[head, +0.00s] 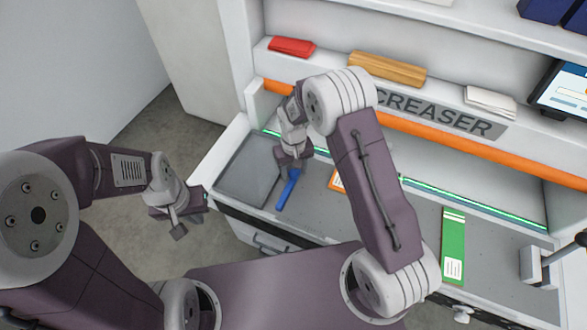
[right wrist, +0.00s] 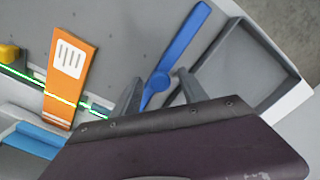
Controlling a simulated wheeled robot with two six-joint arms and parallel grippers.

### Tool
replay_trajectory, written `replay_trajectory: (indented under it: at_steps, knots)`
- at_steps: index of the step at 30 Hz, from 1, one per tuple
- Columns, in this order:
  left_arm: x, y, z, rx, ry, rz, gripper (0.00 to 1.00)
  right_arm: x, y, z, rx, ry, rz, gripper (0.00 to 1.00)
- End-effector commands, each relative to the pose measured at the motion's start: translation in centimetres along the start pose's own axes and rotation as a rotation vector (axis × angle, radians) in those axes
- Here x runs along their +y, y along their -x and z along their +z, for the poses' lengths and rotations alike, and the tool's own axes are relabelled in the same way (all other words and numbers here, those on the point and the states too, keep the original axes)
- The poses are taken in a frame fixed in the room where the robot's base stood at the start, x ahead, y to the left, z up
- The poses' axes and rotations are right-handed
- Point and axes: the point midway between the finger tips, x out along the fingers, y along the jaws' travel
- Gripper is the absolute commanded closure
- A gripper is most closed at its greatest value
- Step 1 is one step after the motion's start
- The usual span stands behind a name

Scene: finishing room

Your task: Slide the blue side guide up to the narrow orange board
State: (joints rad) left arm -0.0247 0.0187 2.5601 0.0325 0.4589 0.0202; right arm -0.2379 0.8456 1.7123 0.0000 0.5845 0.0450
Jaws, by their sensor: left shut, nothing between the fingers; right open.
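The blue side guide (head: 288,189) is a long bar on the grey machine bed. In the right wrist view it (right wrist: 185,43) has a round knob near the gripper. The narrow orange board (head: 336,181) lies to its right, mostly hidden behind my right arm; the right wrist view shows it (right wrist: 70,72) with a white label and a clear gap to the guide. My right gripper (head: 293,160) is open at the guide's far end, its fingers (right wrist: 158,91) on either side of the bar. My left gripper (head: 179,227) is shut and empty, left of the machine.
A grey tray (head: 247,170) lies left of the guide. A green board (head: 453,246) lies further right on the bed, near a lever (head: 545,265). A green light line crosses the bed under an orange rail (head: 500,157). Bare bed separates guide and orange board.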

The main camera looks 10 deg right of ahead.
Motion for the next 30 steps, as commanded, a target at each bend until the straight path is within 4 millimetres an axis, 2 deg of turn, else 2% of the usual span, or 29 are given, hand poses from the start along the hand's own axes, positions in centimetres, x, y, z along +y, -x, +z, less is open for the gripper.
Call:
replay_trajectory:
  at_steps: [5,8,9,11,30]
  knots:
    - [0.00,-0.03,0.01,0.000,0.000,0.000,1.00,0.01,-0.03,-0.03,0.001,0.000,0.000,0.50]
    - [0.00,-0.04,0.00,0.000,0.000,0.000,1.00,0.01,-0.02,-0.03,0.001,0.000,0.000,0.75]
    - [0.00,-0.04,0.00,0.000,0.000,0.000,1.00,0.01,-0.01,-0.04,0.001,0.000,0.000,0.86]
    - [0.00,-0.04,0.00,0.000,0.000,0.000,1.00,0.01,-0.01,-0.05,0.002,0.000,0.000,1.00]
    - [0.00,0.01,-0.01,0.000,0.000,0.000,1.00,0.00,0.14,-0.08,0.002,0.000,0.000,1.00]
